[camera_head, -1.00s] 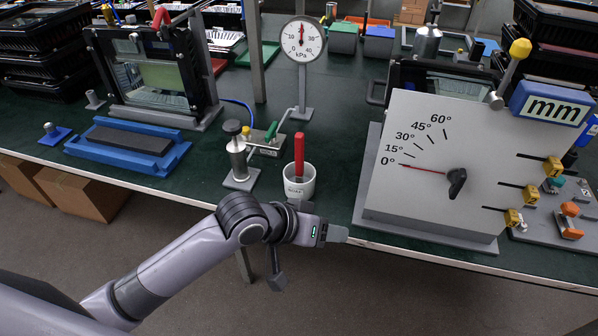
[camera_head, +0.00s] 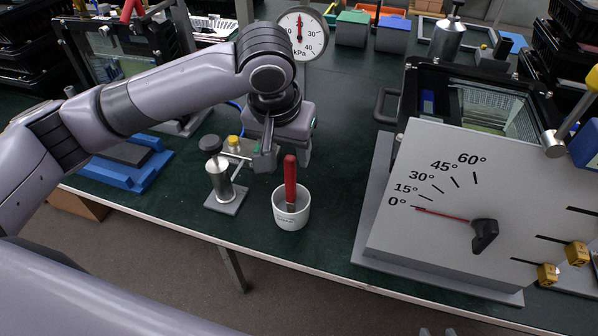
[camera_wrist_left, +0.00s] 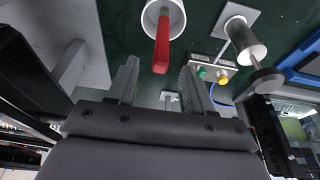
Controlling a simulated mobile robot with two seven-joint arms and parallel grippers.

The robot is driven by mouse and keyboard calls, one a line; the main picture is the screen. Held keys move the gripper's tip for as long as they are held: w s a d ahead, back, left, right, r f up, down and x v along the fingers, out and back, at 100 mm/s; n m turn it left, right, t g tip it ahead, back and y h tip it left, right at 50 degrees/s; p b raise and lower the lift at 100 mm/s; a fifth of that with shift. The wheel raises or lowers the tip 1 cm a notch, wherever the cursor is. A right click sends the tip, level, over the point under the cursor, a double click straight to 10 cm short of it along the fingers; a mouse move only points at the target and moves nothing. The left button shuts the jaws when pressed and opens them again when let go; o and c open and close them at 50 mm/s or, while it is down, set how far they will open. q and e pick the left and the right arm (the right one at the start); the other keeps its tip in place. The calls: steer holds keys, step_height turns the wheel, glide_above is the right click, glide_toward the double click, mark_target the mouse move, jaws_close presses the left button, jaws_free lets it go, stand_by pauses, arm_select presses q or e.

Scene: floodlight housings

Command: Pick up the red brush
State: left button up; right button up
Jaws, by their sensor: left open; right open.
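The red brush (camera_head: 290,180) stands handle up in a white cup (camera_head: 291,211) near the table's front edge; its lower end is hidden inside the cup. In the left wrist view the red brush (camera_wrist_left: 161,45) and the cup (camera_wrist_left: 176,18) show at the top, beyond the fingertips. My left gripper (camera_head: 284,158) is open and empty, just behind and above the brush handle. In the left wrist view its two fingers (camera_wrist_left: 158,85) are apart with nothing between them. Two grey tips of my right gripper (camera_head: 439,332) show apart at the bottom edge.
A metal pump-like device (camera_head: 221,182) stands just left of the cup. A kPa gauge (camera_head: 302,33) stands behind. A large grey angle panel (camera_head: 430,240) fills the right. A blue tray (camera_head: 128,172) lies at left. Table between cup and panel is clear.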

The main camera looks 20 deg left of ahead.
mark_target(291, 170)
arm_select(q)
steer(key=shift+w, duration=0.25)
steer(key=shift+w+a+f, duration=0.1)
steer(key=shift+w+f, duration=0.05)
steer(key=shift+f, duration=0.1)
steer(key=x, duration=0.5)
steer(key=shift+s+f, duration=0.25)
steer(key=shift+s, duration=0.1)
steer(key=shift+w+f, duration=0.2)
steer(key=shift+f, duration=0.35)
jaws_close()
